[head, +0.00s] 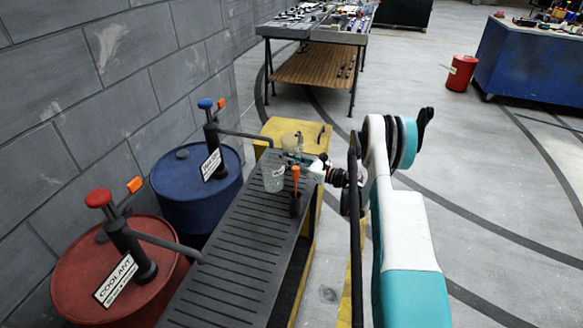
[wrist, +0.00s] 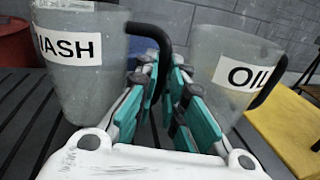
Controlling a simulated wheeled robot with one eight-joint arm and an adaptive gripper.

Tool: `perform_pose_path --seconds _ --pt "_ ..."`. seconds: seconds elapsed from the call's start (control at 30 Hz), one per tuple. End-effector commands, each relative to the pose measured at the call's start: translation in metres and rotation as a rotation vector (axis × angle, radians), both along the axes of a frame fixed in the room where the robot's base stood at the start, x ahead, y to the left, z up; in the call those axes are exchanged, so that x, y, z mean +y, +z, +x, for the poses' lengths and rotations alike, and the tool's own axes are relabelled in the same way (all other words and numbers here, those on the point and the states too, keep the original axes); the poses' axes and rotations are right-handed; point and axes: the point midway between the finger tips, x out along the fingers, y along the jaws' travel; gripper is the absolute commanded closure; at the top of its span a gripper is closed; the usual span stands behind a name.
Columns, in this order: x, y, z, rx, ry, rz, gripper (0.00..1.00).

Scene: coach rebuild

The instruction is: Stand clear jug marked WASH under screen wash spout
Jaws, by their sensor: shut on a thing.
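The clear jug marked WASH (wrist: 75,75) stands at the left of the wrist view, its label facing me. Its dark curved handle (wrist: 152,33) runs down between the teal fingers of my gripper (wrist: 163,85), which is shut on it.
A second clear jug, marked OIL (wrist: 232,65), stands close right of my fingers; it shows behind the first (head: 292,143). A red COOLANT drum (head: 85,265) with its own spout is nearer. The near slatted rack (head: 225,265) is clear.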

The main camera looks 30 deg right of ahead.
Motion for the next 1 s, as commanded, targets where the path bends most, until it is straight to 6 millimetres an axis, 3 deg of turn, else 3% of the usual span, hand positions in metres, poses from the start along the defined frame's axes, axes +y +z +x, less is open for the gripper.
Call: perform_pose_path --seconds 0.37,0.4,0.5,0.9,1.0 --pt "0.0 -0.005 0.0 0.0 0.001 0.0 1.0" --pt "0.0 -0.006 0.0 0.0 0.0 0.0 0.88" --pt "0.0 -0.005 0.0 0.0 0.0 0.0 0.7" --pt "0.0 -0.001 0.0 0.0 0.0 0.0 0.7" --pt "-0.008 -0.001 -0.011 0.0 -0.003 0.0 0.7"
